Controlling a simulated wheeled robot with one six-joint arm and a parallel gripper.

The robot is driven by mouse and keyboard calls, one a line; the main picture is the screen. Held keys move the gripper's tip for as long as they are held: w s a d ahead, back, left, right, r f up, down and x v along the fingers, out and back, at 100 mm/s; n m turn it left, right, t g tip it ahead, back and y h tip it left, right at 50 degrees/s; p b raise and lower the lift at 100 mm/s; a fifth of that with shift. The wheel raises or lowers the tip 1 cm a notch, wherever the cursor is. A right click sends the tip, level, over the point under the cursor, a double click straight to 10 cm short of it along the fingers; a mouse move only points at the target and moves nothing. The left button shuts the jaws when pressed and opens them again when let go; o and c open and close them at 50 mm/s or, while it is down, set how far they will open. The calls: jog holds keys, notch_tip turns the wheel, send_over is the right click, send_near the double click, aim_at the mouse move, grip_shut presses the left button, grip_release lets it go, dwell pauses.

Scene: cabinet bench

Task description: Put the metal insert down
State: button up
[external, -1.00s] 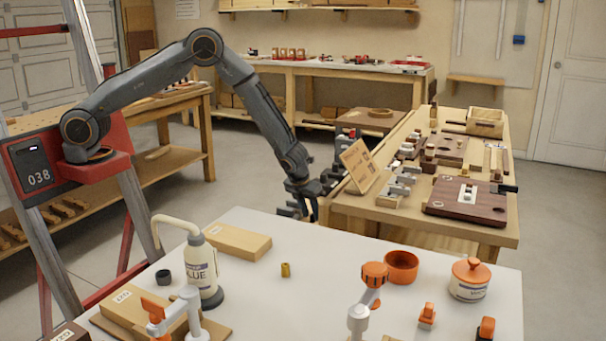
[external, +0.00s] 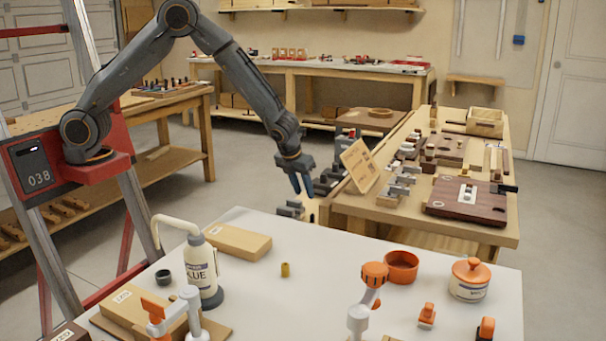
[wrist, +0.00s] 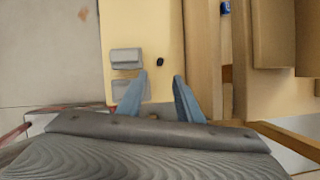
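My gripper (external: 302,186) hangs pointing down above the near left corner of the right-hand wooden bench (external: 430,228). In the wrist view its two blue-grey fingers (wrist: 160,77) stand apart with nothing visible between the tips. A small dark piece or hole (wrist: 160,61) shows on the pale board (wrist: 155,25) just beyond the fingertips; I cannot tell whether it is the metal insert. A small brass-coloured cylinder (external: 285,270) stands on the white table, well apart from my gripper.
Grey blocks (wrist: 126,60) sit beside the fingers on the pale board. An upright wooden panel (external: 359,166) stands close to the right of my gripper. The white table (external: 330,265) holds a glue bottle (external: 203,268), an orange bowl (external: 401,266) and clamps.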

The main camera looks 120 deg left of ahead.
jog(key=s+d+r+n+h, duration=0.1)
jog(key=s+d+r+n, duration=0.2)
jog(key=d, duration=0.7)
jog(key=s+d+r+n+h, duration=0.1)
jog(key=s+d+r+n, duration=0.2)
jog(key=d+n, duration=0.3)
jog(key=s+d+r+n+h, duration=0.1)
jog(key=s+d+r+n, duration=0.2)
jog(key=d, duration=1.2)
jog(key=shift+s+r+n, duration=0.2)
jog(key=shift+s+n, duration=0.3)
jog(key=shift+n, duration=0.2)
jog(key=s+d+r+n+h, duration=0.1)
jog(key=s+d+n, duration=0.5)
jog(key=s+d, duration=0.4)
jog(key=shift+s+n+g, duration=0.15)
jog(key=shift+n+g, duration=0.25)
jog(key=shift+d+r, duration=0.1)
jog(key=shift+o, duration=0.4)
